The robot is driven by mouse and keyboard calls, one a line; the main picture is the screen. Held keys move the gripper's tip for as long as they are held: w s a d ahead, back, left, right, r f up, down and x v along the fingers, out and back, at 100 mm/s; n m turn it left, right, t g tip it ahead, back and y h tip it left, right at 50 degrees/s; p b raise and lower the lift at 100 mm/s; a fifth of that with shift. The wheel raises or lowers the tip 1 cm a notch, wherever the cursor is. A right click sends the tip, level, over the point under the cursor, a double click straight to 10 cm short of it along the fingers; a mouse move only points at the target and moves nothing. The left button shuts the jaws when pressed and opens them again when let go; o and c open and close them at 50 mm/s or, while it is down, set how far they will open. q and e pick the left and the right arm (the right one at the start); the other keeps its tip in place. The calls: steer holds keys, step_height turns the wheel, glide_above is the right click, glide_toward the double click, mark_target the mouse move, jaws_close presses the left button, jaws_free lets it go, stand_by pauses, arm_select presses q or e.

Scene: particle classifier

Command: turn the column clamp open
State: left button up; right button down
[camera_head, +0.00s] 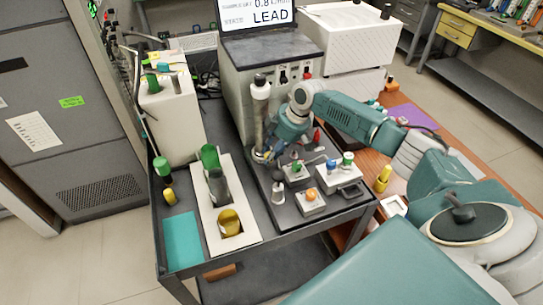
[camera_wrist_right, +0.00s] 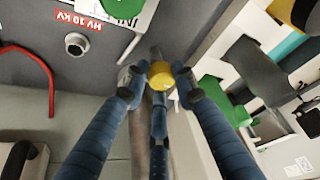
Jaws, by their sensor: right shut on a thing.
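The column (camera_head: 261,108) is a pale upright cylinder with a black top at the front left corner of the grey cabinet in the head view. My right gripper (camera_head: 264,154) is low at this column, its fingers partly hidden by my own wrist. In the right wrist view, my right gripper (camera_wrist_right: 159,84) is shut on a yellow round knob (camera_wrist_right: 160,74), which appears to be the column clamp. The blue ribbed fingers surround the knob from several sides. The head view does not show the knob clearly, and its turn angle cannot be told. My left gripper is not in view.
A white tray (camera_head: 238,236) with green, grey and yellow cylinders lies left of the gripper. Small blocks with knobs (camera_head: 311,203) stand close on the right. A red hose (camera_wrist_right: 38,72) shows in the wrist view.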

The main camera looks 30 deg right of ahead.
steer(key=shift+w+a+r+n+g+y+b, duration=0.1)
steer(key=shift+w+r+n+g+y+b, duration=0.1)
steer(key=shift+n+b, duration=0.35)
steer(key=shift+w+r+n+g+y+b, duration=0.15)
steer(key=shift+n+y+b, duration=0.1)
steer(key=shift+n, duration=0.5)
steer(key=c, duration=1.6)
jaws_free()
steer(key=shift+o, duration=0.8)
steer(key=shift+s+a, duration=0.1)
steer(key=shift+a, duration=0.05)
steer(key=shift+s+f, duration=0.1)
steer(key=shift+d+r, duration=0.25)
steer(key=v, duration=1.1)
steer(key=shift+r, duration=0.25)
